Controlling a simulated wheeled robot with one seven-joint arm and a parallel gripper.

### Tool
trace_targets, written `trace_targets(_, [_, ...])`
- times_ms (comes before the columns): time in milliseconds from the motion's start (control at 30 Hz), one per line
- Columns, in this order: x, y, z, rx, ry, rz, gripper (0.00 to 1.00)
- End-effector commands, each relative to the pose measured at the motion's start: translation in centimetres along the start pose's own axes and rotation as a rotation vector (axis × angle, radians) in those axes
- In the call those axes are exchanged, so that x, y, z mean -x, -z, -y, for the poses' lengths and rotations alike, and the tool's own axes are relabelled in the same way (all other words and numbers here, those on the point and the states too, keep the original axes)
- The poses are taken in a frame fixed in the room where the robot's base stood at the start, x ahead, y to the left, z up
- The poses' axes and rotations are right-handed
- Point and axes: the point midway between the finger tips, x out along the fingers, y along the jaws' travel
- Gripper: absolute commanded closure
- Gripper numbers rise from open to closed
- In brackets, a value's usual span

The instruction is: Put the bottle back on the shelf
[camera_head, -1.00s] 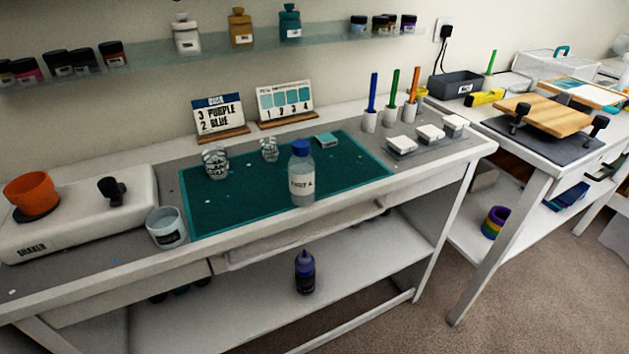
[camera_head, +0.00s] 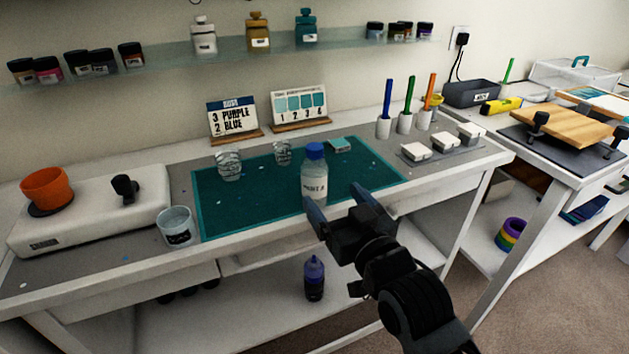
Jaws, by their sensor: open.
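A clear bottle with a blue cap and a white label (camera_head: 314,175) stands upright on the green mat (camera_head: 235,215), near its front edge. My gripper (camera_head: 337,201) is open and empty, its fingers pointing toward this bottle from the front right. The left finger overlaps the bottle's base in the picture; I cannot tell whether it touches. The glass wall shelf (camera_head: 165,60) holds white (camera_head: 204,38), gold (camera_head: 258,33) and teal (camera_head: 305,30) bottles and several small jars. A dark purple bottle (camera_head: 314,279) stands on the lower shelf (camera_head: 240,310) under the bench.
Two clear cups (camera_head: 229,166) (camera_head: 283,153) and a teal block (camera_head: 338,145) are on the mat. A larger cup (camera_head: 176,227) stands left, beside the white shaker (camera_head: 90,215). Sign cards (camera_head: 232,117), pens and white blocks (camera_head: 444,142) line the back and right. The wall shelf has gaps.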

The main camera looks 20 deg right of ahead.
Motion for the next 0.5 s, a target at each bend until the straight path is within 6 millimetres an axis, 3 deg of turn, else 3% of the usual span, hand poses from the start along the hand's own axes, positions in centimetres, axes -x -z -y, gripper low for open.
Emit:
trace_targets(100, [-1.2,0.8,0.0,-0.002,0.0,-0.008,0.14])
trace_targets(500, [-5.1,0.8,0.1,-0.002,-0.001,-0.007,0.14])
